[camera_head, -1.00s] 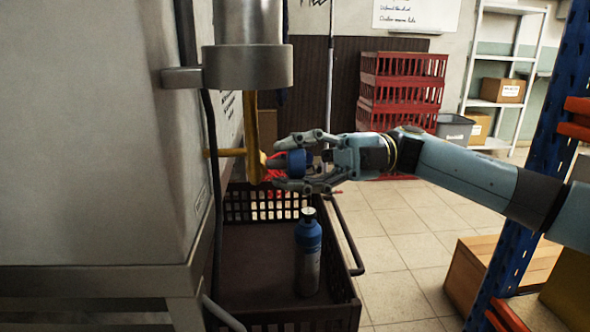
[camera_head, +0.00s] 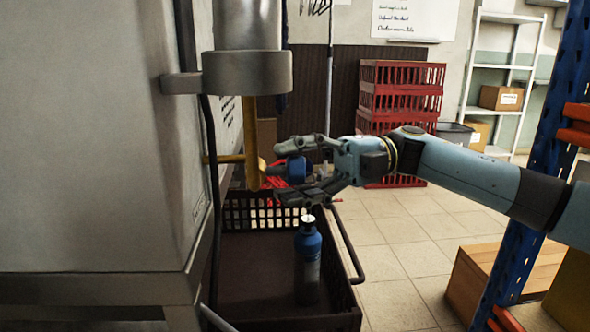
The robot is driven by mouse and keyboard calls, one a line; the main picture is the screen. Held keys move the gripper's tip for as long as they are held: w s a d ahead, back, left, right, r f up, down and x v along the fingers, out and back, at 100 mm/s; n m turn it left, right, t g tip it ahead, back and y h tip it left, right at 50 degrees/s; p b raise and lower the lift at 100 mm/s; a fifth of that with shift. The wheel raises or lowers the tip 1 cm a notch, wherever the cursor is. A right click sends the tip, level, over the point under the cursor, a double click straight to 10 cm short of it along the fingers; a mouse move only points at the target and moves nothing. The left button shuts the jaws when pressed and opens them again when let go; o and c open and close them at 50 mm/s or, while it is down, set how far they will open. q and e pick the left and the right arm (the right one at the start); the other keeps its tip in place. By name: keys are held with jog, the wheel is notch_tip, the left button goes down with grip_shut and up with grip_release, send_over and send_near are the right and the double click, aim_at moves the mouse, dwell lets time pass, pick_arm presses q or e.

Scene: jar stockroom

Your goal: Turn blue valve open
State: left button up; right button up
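The blue valve (camera_head: 298,170) is a small round knob at the end of a yellow pipe (camera_head: 252,150) in front of the big grey cabinet. My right gripper (camera_head: 281,172) reaches in from the right, one finger above the valve and one below. Its fingers are spread apart, with a clear gap between the lower finger and the valve. Whether the upper finger touches the knob I cannot tell. Red parts show just behind the valve. My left gripper is not in view.
A dark crate-like cart (camera_head: 250,270) stands below, holding a blue-topped bottle (camera_head: 308,262). Red stacked crates (camera_head: 402,92) stand behind. A blue rack post (camera_head: 535,180) and a wooden box (camera_head: 480,275) are on the right. Tiled floor is open between cart and box.

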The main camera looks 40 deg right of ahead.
jog(key=shift+o, duration=0.7)
jog(key=shift+r, duration=0.1)
jog(key=s+d, duration=0.2)
jog(key=d, duration=0.9)
jog(key=shift+d, duration=0.4)
pick_arm(q)
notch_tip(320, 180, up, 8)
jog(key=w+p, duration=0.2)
jog(key=p, duration=0.6)
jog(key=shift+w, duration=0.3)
pick_arm(e)
jog(key=s+d+r, duration=0.5)
jog(key=d+r, duration=0.1)
jog(key=d, duration=0.2)
jog(key=shift+d+r, duration=0.2)
jog(key=shift+r, duration=0.2)
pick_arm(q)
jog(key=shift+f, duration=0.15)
